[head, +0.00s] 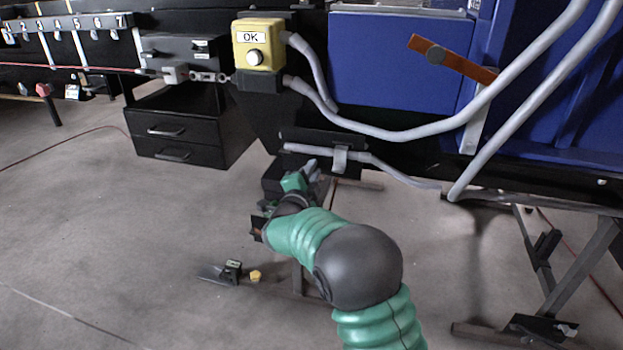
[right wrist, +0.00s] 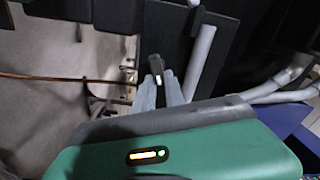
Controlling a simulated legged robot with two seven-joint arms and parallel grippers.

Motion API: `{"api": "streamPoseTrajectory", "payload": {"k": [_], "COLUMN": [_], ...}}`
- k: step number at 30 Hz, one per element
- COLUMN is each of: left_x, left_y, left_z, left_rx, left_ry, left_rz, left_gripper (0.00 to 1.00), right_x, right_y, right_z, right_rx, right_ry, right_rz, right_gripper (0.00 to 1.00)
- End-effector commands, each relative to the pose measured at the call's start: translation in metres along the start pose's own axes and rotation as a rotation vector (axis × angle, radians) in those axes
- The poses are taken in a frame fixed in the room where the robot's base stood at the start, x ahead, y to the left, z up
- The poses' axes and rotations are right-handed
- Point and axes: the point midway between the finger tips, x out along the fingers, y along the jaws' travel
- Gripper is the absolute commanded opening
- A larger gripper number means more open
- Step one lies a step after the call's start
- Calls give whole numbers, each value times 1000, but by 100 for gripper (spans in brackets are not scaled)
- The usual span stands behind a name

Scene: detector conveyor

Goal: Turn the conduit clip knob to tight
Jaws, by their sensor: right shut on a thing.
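My right gripper (head: 312,168) reaches up below the grey conduit (head: 310,149) and its clip (head: 341,158) on the black panel. In the right wrist view its two grey fingers (right wrist: 160,88) are closed on a small dark knob (right wrist: 156,63) with a pale mark. The knob stands out from the black panel, beside the conduit (right wrist: 201,60). In the head view I cannot make out the knob behind the gripper. I cannot read its tight or loose setting. My left gripper is not in view.
A yellow OK button box (head: 259,46) sits above, to the left. Thick grey hoses (head: 400,134) cross in front of the blue cabinet (head: 395,60). A black drawer unit (head: 185,130) stands at left. A small black item (head: 232,271) is low, left of my arm. The floor at left is mostly clear.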

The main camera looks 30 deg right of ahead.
Motion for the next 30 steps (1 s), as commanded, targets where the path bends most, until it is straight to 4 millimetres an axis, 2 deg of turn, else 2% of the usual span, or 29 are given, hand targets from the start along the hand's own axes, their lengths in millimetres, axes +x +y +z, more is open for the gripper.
{"api": "streamPoseTrajectory", "payload": {"k": [1,3,12,21,30], "left_x": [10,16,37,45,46], "left_y": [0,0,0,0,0], "left_z": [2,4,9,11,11], "left_rx": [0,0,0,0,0], "left_ry": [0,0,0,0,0], "left_rz": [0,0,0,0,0], "left_gripper": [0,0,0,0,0], "right_x": [0,0,0,0,0], "right_y": [4,6,8,7,7], "right_z": [3,2,3,3,3], "right_rx": [42,102,307,406,423], "right_ry": [-2,-2,-3,-3,-4], "right_rz": [-2,-2,-1,0,0], "right_gripper": [0,0,0,0,0]}}
